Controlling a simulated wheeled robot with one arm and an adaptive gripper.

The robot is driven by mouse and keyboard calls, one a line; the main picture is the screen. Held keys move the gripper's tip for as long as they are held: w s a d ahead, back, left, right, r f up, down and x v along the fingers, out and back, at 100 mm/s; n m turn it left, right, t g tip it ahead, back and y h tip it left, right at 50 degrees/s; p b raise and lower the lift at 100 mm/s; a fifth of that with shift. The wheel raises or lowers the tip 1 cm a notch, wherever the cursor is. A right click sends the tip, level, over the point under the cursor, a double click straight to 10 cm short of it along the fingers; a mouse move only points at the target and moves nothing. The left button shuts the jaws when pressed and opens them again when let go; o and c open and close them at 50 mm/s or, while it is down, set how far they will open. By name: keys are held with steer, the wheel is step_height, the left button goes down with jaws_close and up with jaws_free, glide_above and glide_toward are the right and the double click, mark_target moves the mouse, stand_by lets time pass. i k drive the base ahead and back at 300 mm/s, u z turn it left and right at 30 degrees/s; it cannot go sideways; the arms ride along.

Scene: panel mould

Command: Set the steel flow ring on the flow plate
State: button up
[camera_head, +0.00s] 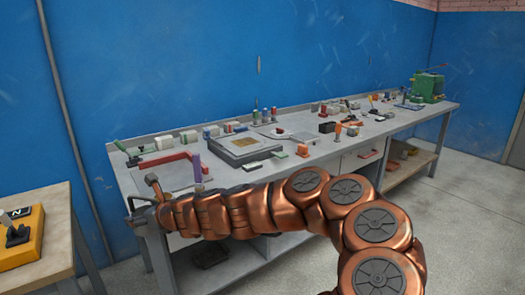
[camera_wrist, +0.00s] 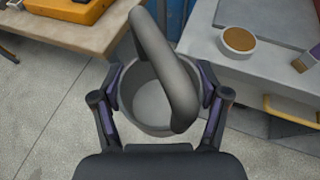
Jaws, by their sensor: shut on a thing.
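My gripper (camera_wrist: 164,88) is shut on a grey round, open-topped piece with a thick curved handle, which I take to be the steel flow ring (camera_wrist: 150,118). Its fingers sit on opposite sides of the ring, and the handle arches across the top. The ring is over the floor, beside the bench's left end and apart from it. A pale flat plate on the bench (camera_wrist: 268,18) may be the flow plate; I cannot tell for sure. In the head view, my gripper (camera_head: 139,217) is at the bench's left corner, partly hidden by my arm.
A round tub with tan contents (camera_wrist: 238,41) stands near the bench edge. A red bar (camera_head: 165,159) and a purple upright (camera_head: 196,167) are behind my arm. A grey slab (camera_head: 258,150) and several small items fill the bench. A wooden table (camera_head: 55,210) is left.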

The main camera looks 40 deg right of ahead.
mark_target(245, 142)
steer(key=k, duration=0.2)
steer(key=z, duration=1.8)
steer(key=i, duration=1.65)
steer(key=u, duration=1.75)
